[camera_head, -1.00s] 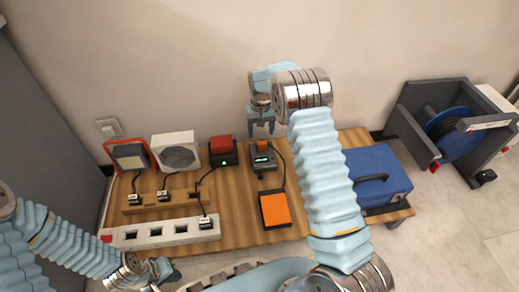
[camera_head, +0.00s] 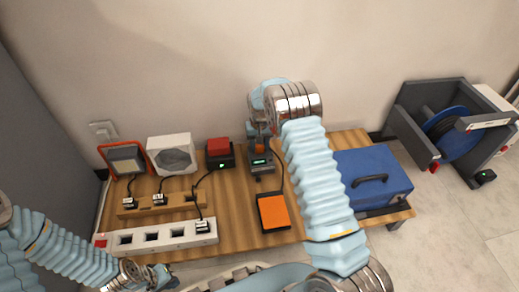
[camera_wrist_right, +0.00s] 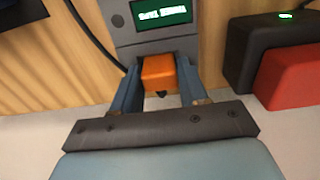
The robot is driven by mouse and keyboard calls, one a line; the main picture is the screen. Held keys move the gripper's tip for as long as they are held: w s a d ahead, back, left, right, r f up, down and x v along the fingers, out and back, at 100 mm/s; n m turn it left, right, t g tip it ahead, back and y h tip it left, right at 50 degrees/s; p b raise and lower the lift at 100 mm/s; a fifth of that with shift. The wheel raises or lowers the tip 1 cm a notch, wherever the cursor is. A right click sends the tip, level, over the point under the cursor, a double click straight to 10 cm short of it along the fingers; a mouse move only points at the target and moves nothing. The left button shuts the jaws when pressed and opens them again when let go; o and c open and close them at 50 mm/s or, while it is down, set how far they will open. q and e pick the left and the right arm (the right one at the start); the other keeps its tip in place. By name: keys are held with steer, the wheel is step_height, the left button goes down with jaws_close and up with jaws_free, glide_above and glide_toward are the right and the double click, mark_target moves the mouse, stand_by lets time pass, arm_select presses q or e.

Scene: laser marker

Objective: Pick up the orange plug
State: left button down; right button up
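The orange plug (camera_wrist_right: 159,73) sits at the grey device with a lit green display (camera_wrist_right: 163,12); in the head view the plug (camera_head: 260,147) shows small above that device. My right gripper (camera_wrist_right: 158,84) has lowered around the plug, one pale blue finger on each side. The fingers look open, with at most a very thin gap to the plug; contact cannot be told for sure. My left gripper (camera_head: 160,276) is low at the left, near the table's front edge, partly cut off; its fingers are unclear.
A red-topped black box (camera_head: 219,153) stands just left of the device, a fan (camera_head: 172,155) further left. A power strip (camera_head: 150,237) lies in front. An orange-black pad (camera_head: 273,211) and a blue toolbox (camera_head: 373,178) are nearby. Black cables cross the table.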

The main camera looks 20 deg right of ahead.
steer(key=c, duration=0.5)
steer(key=shift+r, duration=0.6)
step_height(320, 180, up, 3)
steer(key=shift+s+a+f+p, duration=0.1)
steer(key=shift+s+a+p, duration=0.05)
steer(key=shift+p, duration=0.4)
steer(key=s+a+r+p, duration=0.1)
steer(key=s+a+r, duration=0.1)
steer(key=s+r, duration=0.1)
steer(key=s+a+r+p, duration=0.1)
steer(key=s+a+r, duration=0.1)
steer(key=s, duration=0.3)
steer(key=s+a+r+p, duration=0.1)
steer(key=s+a+r, duration=0.1)
steer(key=s+r, duration=0.2)
steer(key=shift+s, duration=0.1)
